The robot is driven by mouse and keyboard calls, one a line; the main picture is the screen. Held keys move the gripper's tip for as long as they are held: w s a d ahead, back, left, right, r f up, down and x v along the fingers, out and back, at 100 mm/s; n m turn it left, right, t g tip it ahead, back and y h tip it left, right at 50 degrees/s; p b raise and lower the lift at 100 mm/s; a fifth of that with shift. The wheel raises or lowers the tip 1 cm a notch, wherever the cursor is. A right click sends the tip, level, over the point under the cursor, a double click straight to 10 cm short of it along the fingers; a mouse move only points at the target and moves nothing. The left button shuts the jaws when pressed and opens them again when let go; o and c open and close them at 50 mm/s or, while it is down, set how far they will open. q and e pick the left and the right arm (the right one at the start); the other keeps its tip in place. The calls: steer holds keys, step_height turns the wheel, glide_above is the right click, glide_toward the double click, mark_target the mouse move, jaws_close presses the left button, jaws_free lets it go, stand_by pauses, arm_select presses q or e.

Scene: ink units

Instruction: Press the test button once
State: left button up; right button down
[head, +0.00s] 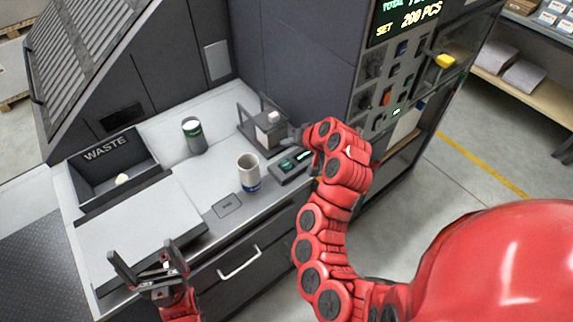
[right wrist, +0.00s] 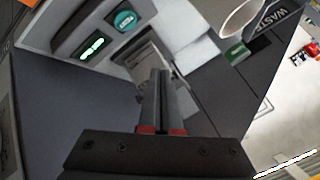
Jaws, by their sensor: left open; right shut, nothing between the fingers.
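The test button (head: 287,168) is a teal round cap on a small dark box (head: 281,180) on the white worktop. In the right wrist view the button (right wrist: 124,20), lettered TEST, is beside a lit green display (right wrist: 92,46). My right gripper (head: 297,133) is just behind the box in the head view, partly hidden by its own wrist. In the right wrist view its shut, empty fingers (right wrist: 160,75) are below and right of the button, with a visible gap. My left gripper (head: 142,262) is open and empty at the front left of the worktop.
A white and blue cup (head: 248,175) stands left of the box. A frame (head: 246,124) with a white bottle (head: 267,132) stands behind it. A green-banded container (head: 194,136) and a waste bin (head: 98,190) are further left. A control cabinet (head: 310,60) rises behind.

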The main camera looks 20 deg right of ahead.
mark_target(288, 168)
step_height(288, 168, down, 7)
steer(key=b, duration=0.3)
steer(key=shift+f, duration=0.45)
steer(key=shift+r, duration=0.1)
steer(key=shift+b, duration=0.3)
stand_by(1.2)
steer(key=shift+f+b, duration=0.45)
steer(key=shift+b, duration=0.05)
steer(key=shift+f+b, duration=0.5)
stand_by(0.5)
steer(key=shift+r, duration=0.1)
stand_by(0.3)
steer(key=shift+r, duration=0.8)
steer(key=shift+p, duration=0.3)
